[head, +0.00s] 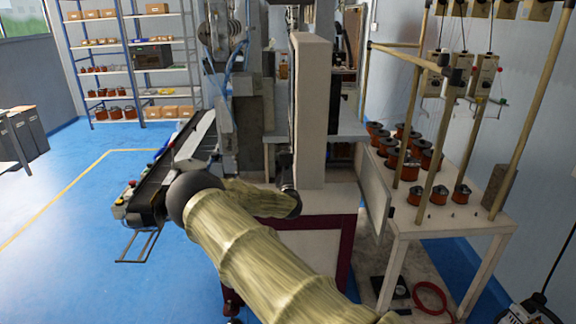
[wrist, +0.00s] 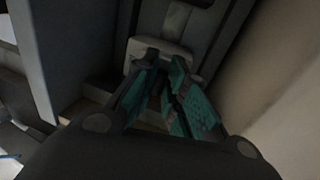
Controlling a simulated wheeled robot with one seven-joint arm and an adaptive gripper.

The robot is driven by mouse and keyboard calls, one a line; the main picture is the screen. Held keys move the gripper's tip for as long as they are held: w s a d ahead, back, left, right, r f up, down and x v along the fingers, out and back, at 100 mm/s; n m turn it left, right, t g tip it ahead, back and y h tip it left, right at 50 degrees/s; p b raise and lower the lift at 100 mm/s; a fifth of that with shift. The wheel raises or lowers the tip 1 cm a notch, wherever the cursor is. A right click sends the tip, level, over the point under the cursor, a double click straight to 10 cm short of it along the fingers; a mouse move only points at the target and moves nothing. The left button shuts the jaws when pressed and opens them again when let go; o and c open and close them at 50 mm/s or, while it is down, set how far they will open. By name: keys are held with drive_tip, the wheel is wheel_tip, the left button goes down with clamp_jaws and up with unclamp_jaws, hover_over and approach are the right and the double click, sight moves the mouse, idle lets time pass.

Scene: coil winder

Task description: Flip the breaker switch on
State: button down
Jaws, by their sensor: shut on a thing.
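My gripper (wrist: 168,75) reaches into a dim recess of the machine in the wrist view. Its teal-padded fingers are close together, shut on a small dark part that the fingers mostly hide; I take it for the breaker switch, but its position cannot be read. A pale grey block (wrist: 158,52) lies just beyond the fingertips. In the head view my gripper (head: 285,160) is a small dark shape beside the coil winder (head: 312,110), left of its tall pale panel. The switch cannot be made out there.
A dark conveyor (head: 150,190) runs on the left of the machine. A white table (head: 455,225) with several copper spools stands at right, by a hinged grey panel (head: 374,197). Shelves (head: 133,42) line the back. The blue floor (head: 70,240) at left is clear.

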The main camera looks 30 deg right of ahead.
wheel_tip(320, 180, up, 2)
drive_tip(key=g+y+p, duration=0.1)
drive_tip(key=g, duration=0.2)
drive_tip(key=shift+s+y, duration=0.15)
drive_tip(key=shift+y, duration=0.15)
drive_tip(key=shift+r+g+y+p, duration=0.35)
drive_tip(key=shift+g+y+p, duration=0.25)
drive_tip(key=shift+g+p, duration=0.45)
drive_tip(key=shift+g, duration=0.25)
drive_tip(key=c, duration=1.5)
unclamp_jaws()
drive_tip(key=shift+f, duration=0.1)
drive_tip(key=shift+v, duration=3.7)
